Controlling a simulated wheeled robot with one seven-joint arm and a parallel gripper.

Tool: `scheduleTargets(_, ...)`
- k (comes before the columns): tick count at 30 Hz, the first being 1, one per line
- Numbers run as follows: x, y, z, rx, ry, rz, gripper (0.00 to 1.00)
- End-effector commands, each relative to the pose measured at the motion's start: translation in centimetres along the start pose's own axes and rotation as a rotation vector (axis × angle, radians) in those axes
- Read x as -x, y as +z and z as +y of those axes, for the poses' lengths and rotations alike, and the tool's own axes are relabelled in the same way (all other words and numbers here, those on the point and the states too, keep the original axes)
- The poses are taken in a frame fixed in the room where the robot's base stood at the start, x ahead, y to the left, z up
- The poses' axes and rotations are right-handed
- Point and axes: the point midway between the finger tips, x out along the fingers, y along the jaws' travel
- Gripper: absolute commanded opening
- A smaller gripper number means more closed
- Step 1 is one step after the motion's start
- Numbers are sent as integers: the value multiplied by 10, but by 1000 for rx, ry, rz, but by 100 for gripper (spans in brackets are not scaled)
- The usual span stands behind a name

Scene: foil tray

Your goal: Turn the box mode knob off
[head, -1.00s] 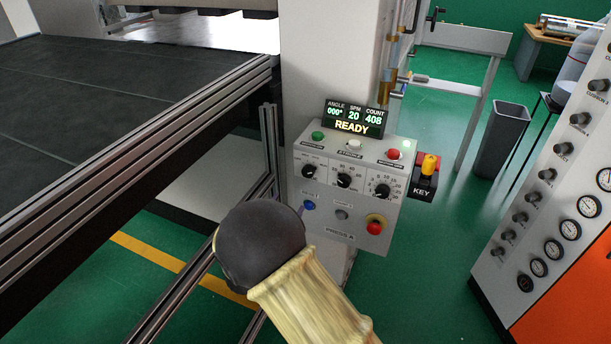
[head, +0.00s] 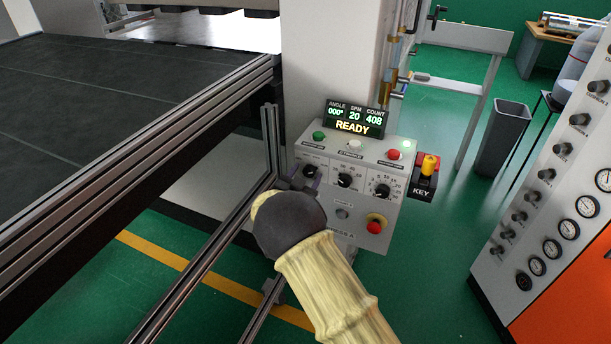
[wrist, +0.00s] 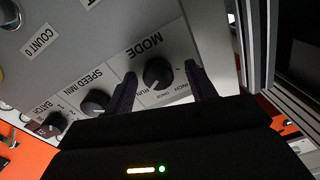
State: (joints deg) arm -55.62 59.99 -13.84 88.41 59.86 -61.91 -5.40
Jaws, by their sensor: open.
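The mode knob (wrist: 157,73) is a round black knob on a white dial plate marked MODE, with RUN and INCH legible, in the wrist view. In the head view the mode knob (head: 311,172) is the leftmost of three dials on the light grey control box (head: 377,150). My gripper (wrist: 160,70) is open, with one dark finger on each side of the knob and gaps showing between. In the head view my gripper (head: 303,186) is at the box's left side, largely hidden behind my wrist. The knob's pointer setting is too small to tell.
The speed knob (wrist: 95,102) and batch knob (wrist: 54,121) are beside the mode knob. A metal rail frame (head: 190,120) stands close on the left.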

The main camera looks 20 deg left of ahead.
Motion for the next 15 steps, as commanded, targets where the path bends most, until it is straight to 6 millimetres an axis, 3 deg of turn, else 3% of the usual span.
scheduleTargets(4,-1,0,2,0,3,1,56)
scheduleTargets(11,0,0,0,0,1,0,13)
scheduleTargets(15,1,1,0,1,1,-1,11)
